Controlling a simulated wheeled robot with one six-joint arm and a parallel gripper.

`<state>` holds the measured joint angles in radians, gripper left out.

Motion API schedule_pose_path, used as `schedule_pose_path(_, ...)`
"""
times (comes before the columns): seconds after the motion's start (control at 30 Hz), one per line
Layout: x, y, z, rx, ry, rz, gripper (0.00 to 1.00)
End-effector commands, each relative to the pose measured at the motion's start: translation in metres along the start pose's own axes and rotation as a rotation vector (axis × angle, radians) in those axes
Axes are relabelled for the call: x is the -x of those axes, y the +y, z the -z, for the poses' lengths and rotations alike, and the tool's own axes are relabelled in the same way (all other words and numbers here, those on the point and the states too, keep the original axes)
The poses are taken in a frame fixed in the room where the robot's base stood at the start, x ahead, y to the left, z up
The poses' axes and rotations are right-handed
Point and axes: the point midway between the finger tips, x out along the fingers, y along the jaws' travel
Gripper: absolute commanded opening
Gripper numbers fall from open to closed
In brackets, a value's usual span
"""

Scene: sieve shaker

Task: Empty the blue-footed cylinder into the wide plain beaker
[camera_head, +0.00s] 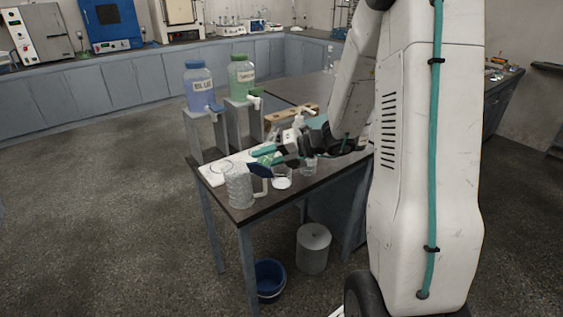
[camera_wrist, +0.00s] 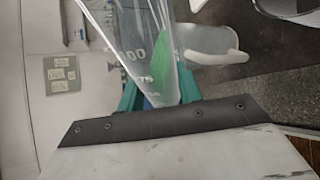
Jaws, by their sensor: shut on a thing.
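My gripper (camera_head: 266,155), with teal fingers, is shut on a clear graduated cylinder (camera_wrist: 128,45) above the near bench. Green liquid (camera_wrist: 162,55) shows inside the cylinder. Its dark blue foot (camera_head: 260,170) shows just below the fingers in the head view. The cylinder looks tilted; its rim is hard to make out in the head view. A low, clear, wide beaker (camera_head: 282,180) stands on the bench, below and right of the fingers. What it holds is too small to tell.
A clear jug with a handle (camera_head: 239,187) stands close to the left of the beaker; it also shows in the wrist view (camera_wrist: 205,42). Another clear vessel (camera_head: 308,166) is on the right. Blue (camera_head: 198,88) and green (camera_head: 242,76) jugs with taps stand on stands behind.

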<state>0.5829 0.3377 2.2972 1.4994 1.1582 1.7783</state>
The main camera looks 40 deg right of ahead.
Motion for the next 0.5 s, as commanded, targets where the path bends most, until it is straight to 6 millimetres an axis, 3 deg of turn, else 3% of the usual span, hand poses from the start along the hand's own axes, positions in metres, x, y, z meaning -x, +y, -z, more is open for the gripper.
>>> schedule_pose_path(0.5, -0.0003, 0.0003, 0.0011, -0.062, 0.018, -0.026, 0.07)
